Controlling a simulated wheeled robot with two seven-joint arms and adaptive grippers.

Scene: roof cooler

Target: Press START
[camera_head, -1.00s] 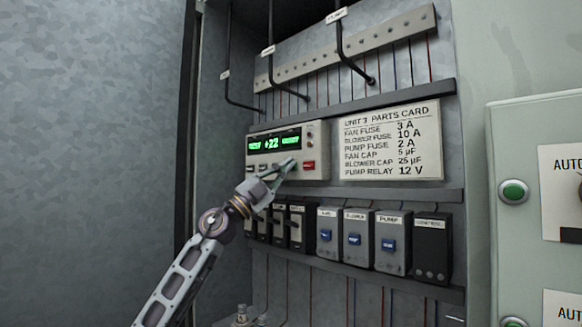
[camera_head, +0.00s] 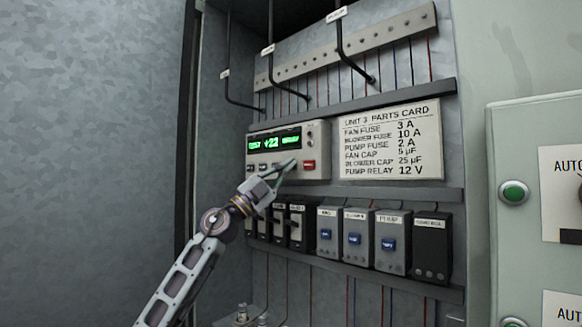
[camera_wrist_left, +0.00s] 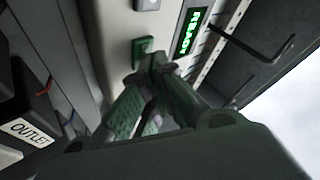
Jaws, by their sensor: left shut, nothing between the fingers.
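The controller (camera_head: 319,138) is a pale box with a green-lit display (camera_head: 273,142) and a row of small buttons under it, with a red button (camera_head: 309,165) at the right. My left gripper (camera_head: 290,164) is shut and empty, its tips in front of the button row, left of the red button. In the left wrist view the shut fingertips (camera_wrist_left: 155,62) are close beside a green button (camera_wrist_left: 143,46) on the panel; I cannot tell whether they touch. No START label is legible. The display (camera_wrist_left: 190,31) also shows there. My right gripper is not in view.
Below the controller is a row of breakers and relays (camera_head: 388,240). A parts card (camera_head: 391,141) is to the right. Black bent cables (camera_head: 355,62) hang above. A box with green buttons (camera_head: 514,192) stands at the far right.

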